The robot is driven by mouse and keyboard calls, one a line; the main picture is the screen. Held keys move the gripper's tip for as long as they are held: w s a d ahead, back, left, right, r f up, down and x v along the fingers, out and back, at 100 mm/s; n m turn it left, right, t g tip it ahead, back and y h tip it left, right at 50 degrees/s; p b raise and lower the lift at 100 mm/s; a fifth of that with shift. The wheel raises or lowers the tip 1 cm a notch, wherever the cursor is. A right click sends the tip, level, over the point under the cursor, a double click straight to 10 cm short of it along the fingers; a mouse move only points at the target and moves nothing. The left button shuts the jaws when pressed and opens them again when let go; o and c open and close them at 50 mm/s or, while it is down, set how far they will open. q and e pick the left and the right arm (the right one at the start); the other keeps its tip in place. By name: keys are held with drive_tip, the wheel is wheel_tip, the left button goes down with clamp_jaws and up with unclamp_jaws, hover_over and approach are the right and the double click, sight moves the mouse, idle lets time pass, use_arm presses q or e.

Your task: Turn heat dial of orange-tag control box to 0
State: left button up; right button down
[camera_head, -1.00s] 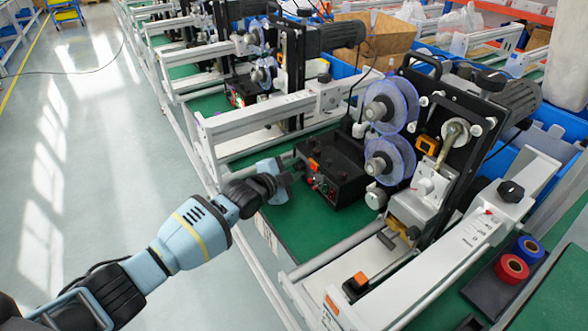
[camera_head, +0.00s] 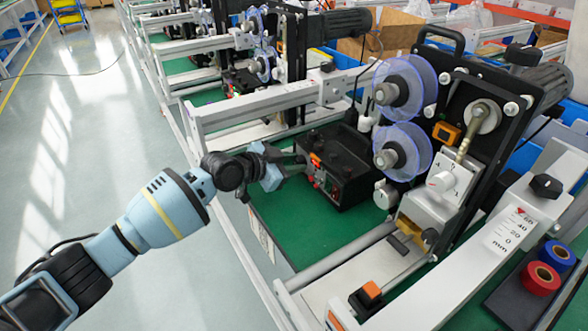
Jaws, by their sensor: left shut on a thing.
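The black control box (camera_head: 345,172) stands on the green bench top, with an orange tag (camera_head: 316,160) on its front face. Small knobs and red and green lights show below the tag. My left gripper (camera_head: 299,164) is at the left end of that front face, its fingers pointing at the box. It is shut on a small part there, which looks to be the heat dial. The fingers hide the dial, so its setting cannot be read. My right gripper is not in view.
Just right of the box stands a black machine plate with two clear reels (camera_head: 402,150). A white rail (camera_head: 265,107) runs behind the box. A white beam with a black knob (camera_head: 545,186) and tape rolls (camera_head: 541,278) are at the right. Open floor lies left.

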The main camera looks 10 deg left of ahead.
use_arm(q)
drive_tip(key=shift+w+a+n+g+h+b, duration=0.1)
drive_tip(key=shift+n+g+h+b, duration=0.4)
drive_tip(key=shift+n+b, duration=0.45)
drive_tip(key=shift+n, duration=0.25)
drive_tip(key=o, duration=1)
drive_tip(key=shift+a+r, duration=0.1)
